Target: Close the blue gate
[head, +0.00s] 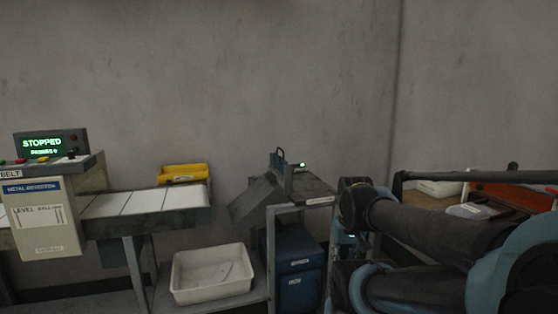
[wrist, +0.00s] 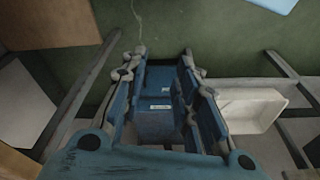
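In the head view, a small upright blue piece (head: 278,157), which looks like the gate, stands on top of a dark grey sloped chute (head: 262,192) beyond the conveyor's right end. A small green light glows beside it. I cannot tell how far the gate is open. My gripper (wrist: 164,60) is open in the wrist view, with nothing between its fingers, and points down. Between and beyond the fingers shows a labelled blue bin (wrist: 155,122). The gate cannot be made out in the wrist view. My arm fills the right of the head view, right of the chute.
The blue bin (head: 298,262) stands under the chute frame. A white tray (head: 212,273) sits on the low shelf, and also shows in the wrist view (wrist: 248,108). A yellow tray (head: 183,173) lies behind the conveyor (head: 140,203). The control panel (head: 45,146) reads STOPPED.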

